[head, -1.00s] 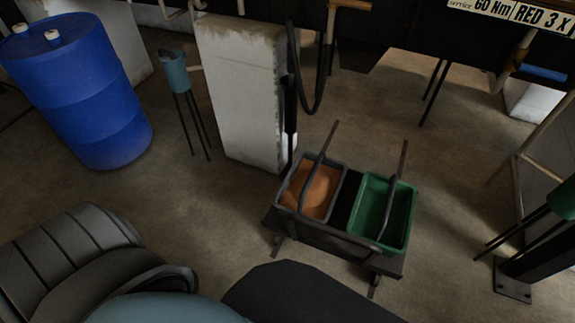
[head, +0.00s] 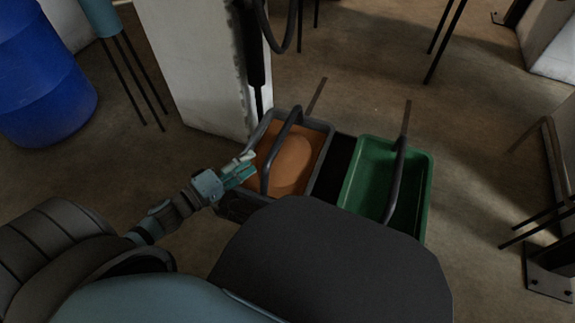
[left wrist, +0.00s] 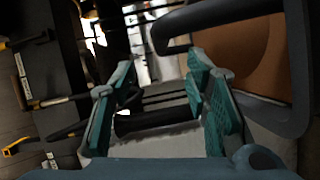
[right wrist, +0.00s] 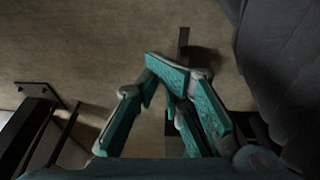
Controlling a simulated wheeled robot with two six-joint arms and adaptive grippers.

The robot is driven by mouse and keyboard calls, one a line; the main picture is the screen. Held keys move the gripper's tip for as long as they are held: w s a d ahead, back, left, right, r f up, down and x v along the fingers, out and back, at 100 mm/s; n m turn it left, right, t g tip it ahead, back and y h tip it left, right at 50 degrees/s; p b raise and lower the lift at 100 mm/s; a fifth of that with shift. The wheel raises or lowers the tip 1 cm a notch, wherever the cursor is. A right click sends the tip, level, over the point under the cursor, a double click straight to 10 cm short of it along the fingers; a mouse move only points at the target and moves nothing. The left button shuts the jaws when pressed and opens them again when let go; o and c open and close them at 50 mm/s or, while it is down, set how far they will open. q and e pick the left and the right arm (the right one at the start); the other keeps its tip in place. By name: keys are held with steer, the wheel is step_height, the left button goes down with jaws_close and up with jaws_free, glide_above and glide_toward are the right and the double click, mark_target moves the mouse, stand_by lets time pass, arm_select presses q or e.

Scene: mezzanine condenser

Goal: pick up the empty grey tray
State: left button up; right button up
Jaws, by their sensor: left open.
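A grey tray (head: 325,127) sits in the left half of a dark cart. It looks not empty: an orange-brown mass with a rounded top (head: 288,165) fills its inside. A dark bar handle (head: 281,140) arches over it. My left gripper (head: 242,170) is at the tray's left edge, open, with nothing between its fingers. In the left wrist view the open fingers (left wrist: 160,72) are beside the grey tray (left wrist: 293,122), which is at the right. My right gripper (right wrist: 168,78) shows only in the right wrist view, over the floor; its fingertips look close together.
A green tray (head: 427,195) stands in the cart's right half and looks empty. A white pillar (head: 195,70) with a dark hose stands behind the cart. A blue barrel (head: 40,80) is at the far left. Open floor (head: 480,130) lies to the right.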

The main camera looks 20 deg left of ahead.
mark_target(281, 134)
arm_select(q)
steer(key=x, duration=0.9)
steer(key=a+x, duration=0.1)
steer(key=x, duration=0.3)
steer(key=shift+w+d, duration=0.15)
steer(key=shift+w, duration=0.25)
steer(key=shift+r, duration=0.1)
jaws_close()
arm_select(e)
steer(key=v, duration=0.3)
steer(key=shift+w+a, duration=0.1)
arm_select(q)
steer(key=shift+r, duration=0.1)
